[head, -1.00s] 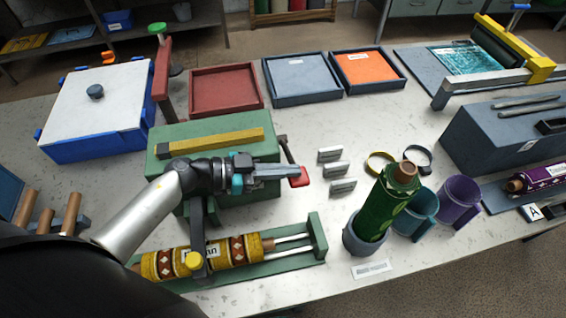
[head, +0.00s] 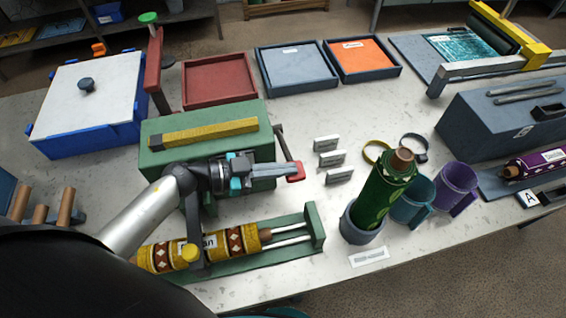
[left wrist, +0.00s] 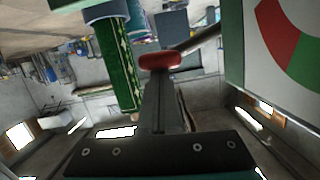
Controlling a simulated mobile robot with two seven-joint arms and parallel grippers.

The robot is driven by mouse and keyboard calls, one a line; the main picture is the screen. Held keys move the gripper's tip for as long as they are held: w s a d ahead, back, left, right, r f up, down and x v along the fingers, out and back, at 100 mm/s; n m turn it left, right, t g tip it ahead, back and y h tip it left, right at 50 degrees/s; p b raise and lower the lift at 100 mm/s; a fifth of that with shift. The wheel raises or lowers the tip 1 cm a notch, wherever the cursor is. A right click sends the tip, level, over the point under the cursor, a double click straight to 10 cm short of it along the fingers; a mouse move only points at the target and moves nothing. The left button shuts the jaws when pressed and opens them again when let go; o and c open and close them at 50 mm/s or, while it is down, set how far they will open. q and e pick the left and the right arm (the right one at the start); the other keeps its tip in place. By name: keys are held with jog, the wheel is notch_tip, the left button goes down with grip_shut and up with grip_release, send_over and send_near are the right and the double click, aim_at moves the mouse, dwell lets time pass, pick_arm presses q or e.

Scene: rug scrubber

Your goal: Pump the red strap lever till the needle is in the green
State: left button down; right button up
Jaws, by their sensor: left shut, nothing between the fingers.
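The lever with the red grip (head: 296,173) hangs at the right end of the green box (head: 240,112). My left gripper (head: 278,171) is shut and empty, its fingertips close beside the red grip in the head view. In the left wrist view, the red grip (left wrist: 160,61) sits right at the tips of the shut fingers (left wrist: 165,78); I cannot tell whether they touch. A dial face (left wrist: 285,40) with red and green sectors shows at the right of that view, cut off by the frame. I see no needle on it. My right gripper is not in view.
A patterned yellow roll (head: 215,245) lies in a green cradle (head: 317,232) in front of the box. A green roll (head: 380,195) stands tilted in a cup. Small white label stands (head: 330,159) are right of the lever.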

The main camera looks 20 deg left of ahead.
pick_arm(q)
notch_tip(320, 180, down, 8)
jog(key=s+m+b, duration=0.1)
jog(key=b, duration=0.2)
jog(key=shift+s+d+f, duration=0.15)
jog(key=shift+s+d, duration=0.15)
jog(key=shift+d, duration=0.15)
jog(key=shift+s+f, duration=0.1)
notch_tip(320, 180, up, 21)
jog(key=p, duration=0.6)
jog(key=shift+w+f+p, duration=0.15)
jog(key=shift+w+p, duration=0.05)
jog(key=shift+p, duration=0.2)
dwell(0.4)
